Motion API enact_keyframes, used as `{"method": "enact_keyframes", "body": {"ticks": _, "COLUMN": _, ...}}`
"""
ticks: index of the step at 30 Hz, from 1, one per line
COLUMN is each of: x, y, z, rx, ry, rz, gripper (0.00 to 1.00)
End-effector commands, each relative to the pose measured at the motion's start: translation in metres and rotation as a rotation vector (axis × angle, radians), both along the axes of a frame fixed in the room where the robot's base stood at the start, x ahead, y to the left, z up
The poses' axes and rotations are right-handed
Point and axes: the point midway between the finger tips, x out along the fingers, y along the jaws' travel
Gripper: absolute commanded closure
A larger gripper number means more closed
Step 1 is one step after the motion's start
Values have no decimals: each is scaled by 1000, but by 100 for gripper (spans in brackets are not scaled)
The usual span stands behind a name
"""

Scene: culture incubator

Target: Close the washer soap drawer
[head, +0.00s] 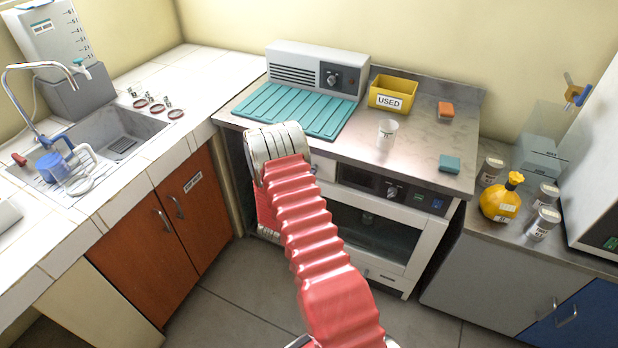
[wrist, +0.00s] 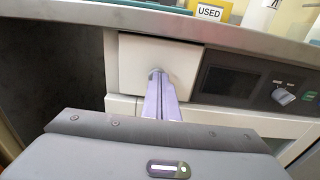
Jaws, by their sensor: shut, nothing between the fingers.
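The washer is the white-fronted machine (head: 412,228) under the metal counter, with a dark window. Its soap drawer (wrist: 135,62) is the plain pale panel at the upper left of its front, left of the dark display. In the head view only a bit of the drawer front (head: 325,168) shows beside my arm. My gripper (wrist: 156,76) is shut and empty, its fingertips at the middle of the drawer front, seemingly touching it. Dark gaps show along the panel's top and right edges; how far it stands out I cannot tell.
A knob (wrist: 284,96) and buttons sit right of the display. A sink counter stands left. The floor (head: 225,295) in front is clear.

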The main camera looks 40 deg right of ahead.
Motion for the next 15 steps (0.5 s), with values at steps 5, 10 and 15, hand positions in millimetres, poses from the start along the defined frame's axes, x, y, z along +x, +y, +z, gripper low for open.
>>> {"method": "enact_keyframes", "body": {"ticks": 5, "x": -10, "y": 28, "z": 0, "rx": -2, "ry": 5, "rz": 9, "gripper": 100}}
{"method": "enact_keyframes", "body": {"ticks": 10, "x": -24, "y": 55, "z": 1, "rx": -2, "ry": 6, "rz": 12, "gripper": 100}}
{"method": "enact_keyframes", "body": {"ticks": 15, "x": -38, "y": 82, "z": 3, "rx": -2, "ry": 6, "rz": 13, "gripper": 100}}
